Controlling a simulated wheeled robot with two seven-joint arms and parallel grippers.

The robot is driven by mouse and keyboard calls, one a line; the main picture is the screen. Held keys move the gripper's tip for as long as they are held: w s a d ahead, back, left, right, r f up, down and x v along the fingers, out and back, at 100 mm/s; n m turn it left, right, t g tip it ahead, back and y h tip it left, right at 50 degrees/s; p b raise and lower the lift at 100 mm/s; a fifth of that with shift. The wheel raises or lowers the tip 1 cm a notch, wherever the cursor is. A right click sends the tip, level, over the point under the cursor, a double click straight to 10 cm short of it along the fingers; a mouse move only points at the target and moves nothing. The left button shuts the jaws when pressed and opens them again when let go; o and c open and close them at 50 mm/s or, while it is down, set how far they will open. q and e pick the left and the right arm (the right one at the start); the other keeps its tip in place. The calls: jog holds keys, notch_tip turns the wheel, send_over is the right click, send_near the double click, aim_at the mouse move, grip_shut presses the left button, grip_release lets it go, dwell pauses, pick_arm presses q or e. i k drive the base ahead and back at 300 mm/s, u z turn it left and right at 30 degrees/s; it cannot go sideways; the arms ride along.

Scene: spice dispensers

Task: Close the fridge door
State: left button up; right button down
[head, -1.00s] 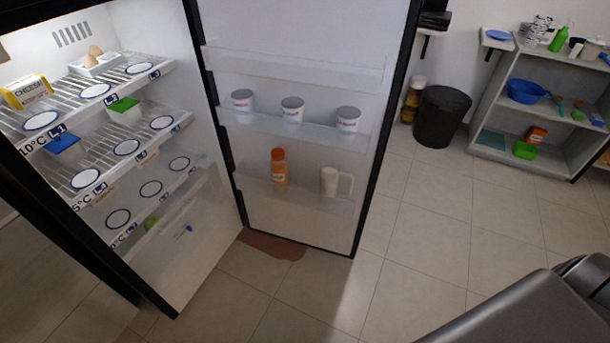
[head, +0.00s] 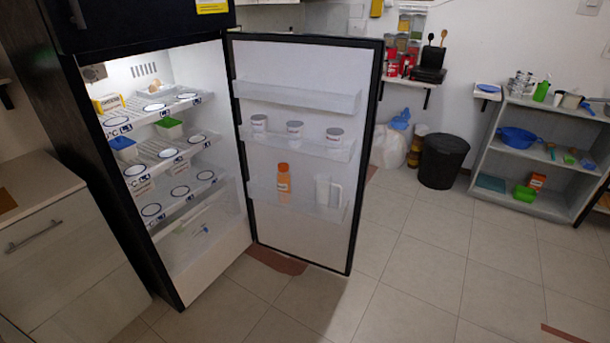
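The fridge door (head: 297,225) stands wide open in the middle of the head view, hinged on its left edge to the fridge. Its inner side faces me. Its shelves hold several white tubs (head: 294,130), an orange bottle (head: 283,178) and a clear jug (head: 327,190). The black-framed fridge (head: 165,270) is at the left, its lit inside showing wire shelves with a cheese box (head: 108,103), a green-topped box (head: 169,126) and a blue-topped box (head: 123,146). Neither of my grippers is in view.
A black bin (head: 441,162) and a white bag (head: 389,147) stand behind the door at the right. A grey shelf unit (head: 540,150) is at the far right. A drawer cabinet (head: 60,250) stands left of the fridge. The tiled floor (head: 430,275) in front is clear.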

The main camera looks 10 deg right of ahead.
aim_at(322, 82)
jog(key=z, duration=1.65)
jog(key=i, duration=4.95)
jog(key=u, duration=4.05)
jog(key=i, duration=1.05)
jog(key=u, duration=0.1)
